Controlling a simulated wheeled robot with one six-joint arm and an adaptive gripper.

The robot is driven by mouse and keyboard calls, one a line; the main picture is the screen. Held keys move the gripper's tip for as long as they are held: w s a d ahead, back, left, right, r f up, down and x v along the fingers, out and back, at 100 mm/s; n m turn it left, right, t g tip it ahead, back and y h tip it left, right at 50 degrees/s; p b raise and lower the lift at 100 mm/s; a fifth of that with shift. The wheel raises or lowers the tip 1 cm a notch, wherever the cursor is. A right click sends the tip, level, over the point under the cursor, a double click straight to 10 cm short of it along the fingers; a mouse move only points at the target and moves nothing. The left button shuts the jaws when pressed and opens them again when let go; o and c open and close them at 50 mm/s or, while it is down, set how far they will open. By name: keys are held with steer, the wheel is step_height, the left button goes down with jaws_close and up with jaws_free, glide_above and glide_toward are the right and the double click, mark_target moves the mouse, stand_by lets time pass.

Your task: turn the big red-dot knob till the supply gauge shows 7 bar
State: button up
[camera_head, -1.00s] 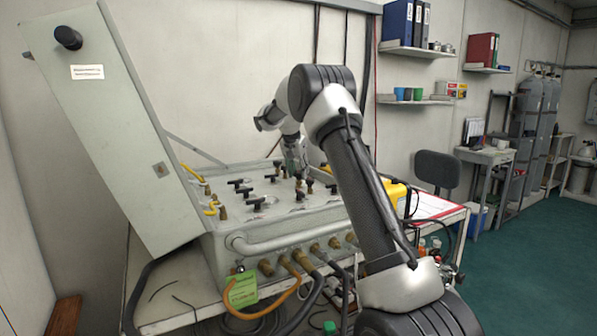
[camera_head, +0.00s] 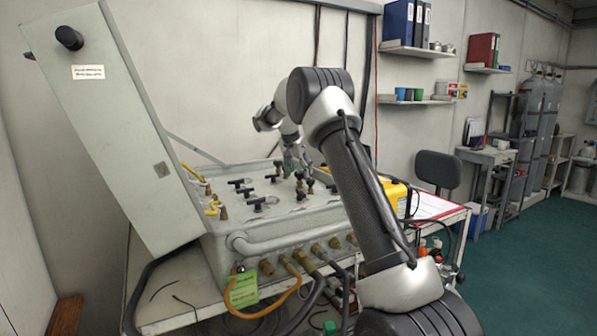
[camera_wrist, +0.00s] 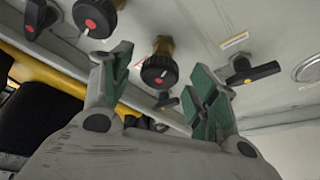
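A second round black knob with a red dot (camera_wrist: 95,16) is at the upper left. My gripper (camera_wrist: 162,85) is open and empty, its green-padded fingers apart; I see no contact with the knob. In the head view my gripper (camera_head: 296,164) hangs over the right part of the grey air panel (camera_head: 290,222). A round gauge (camera_wrist: 311,68) is cut off at the right edge; its reading cannot be seen.
A yellow case (camera_head: 393,192) stands right of the panel. The raised grey lid (camera_head: 110,130) is at the left. Hoses hang at the front.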

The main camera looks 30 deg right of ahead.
steer(key=v, duration=1.2)
stand_by(0.3)
